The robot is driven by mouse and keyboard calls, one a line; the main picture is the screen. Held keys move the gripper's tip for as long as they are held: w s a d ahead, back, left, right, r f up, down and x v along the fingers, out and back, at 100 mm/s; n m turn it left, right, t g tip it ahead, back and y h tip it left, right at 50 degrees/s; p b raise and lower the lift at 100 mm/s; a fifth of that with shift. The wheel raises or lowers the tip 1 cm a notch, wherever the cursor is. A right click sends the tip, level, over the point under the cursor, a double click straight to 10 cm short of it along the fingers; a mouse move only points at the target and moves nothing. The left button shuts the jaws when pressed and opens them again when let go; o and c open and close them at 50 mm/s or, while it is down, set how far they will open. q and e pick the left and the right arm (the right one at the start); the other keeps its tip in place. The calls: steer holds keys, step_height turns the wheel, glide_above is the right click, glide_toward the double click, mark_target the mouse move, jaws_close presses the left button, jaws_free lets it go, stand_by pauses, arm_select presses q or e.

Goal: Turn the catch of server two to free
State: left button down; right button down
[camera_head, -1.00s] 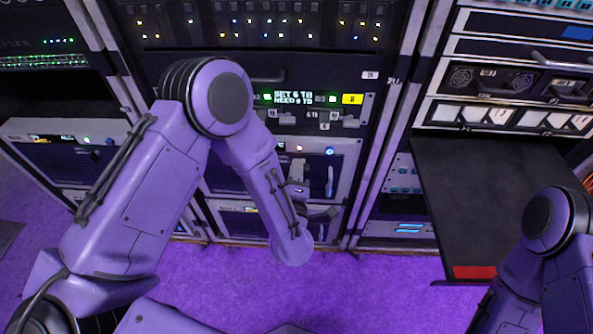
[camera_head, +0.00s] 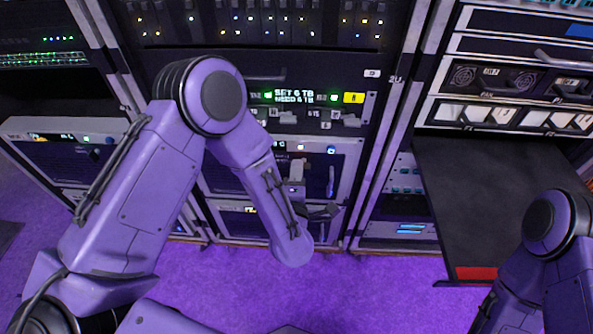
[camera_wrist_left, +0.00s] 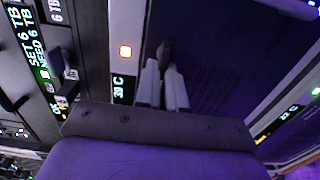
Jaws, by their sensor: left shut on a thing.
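The server (camera_head: 345,165) with a small temperature readout, an orange light and a blue light sits in the middle rack; it also shows in the left wrist view (camera_wrist_left: 215,50). I cannot read which number it bears. My left gripper (camera_head: 297,168) is at its front, partly hidden by my forearm. In the left wrist view, the pale fingers (camera_wrist_left: 163,72) are close together on a small dark catch (camera_wrist_left: 163,52), near the orange light and the readout. The catch's marks and exact angle are hidden. My right arm shows at the right, its gripper out of view.
A display panel (camera_head: 293,97) reading SET 6 TB, NEED 6 TB is above the server. A further unit (camera_head: 238,222) is below it. A black shelf (camera_head: 490,200) with a red patch juts out at the right. The purple floor in front is clear.

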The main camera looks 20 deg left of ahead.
arm_select(q)
steer(key=c, duration=1.2)
jaws_free()
steer(key=shift+c, duration=0.2)
steer(key=v, duration=1)
steer(key=shift+s, duration=0.25)
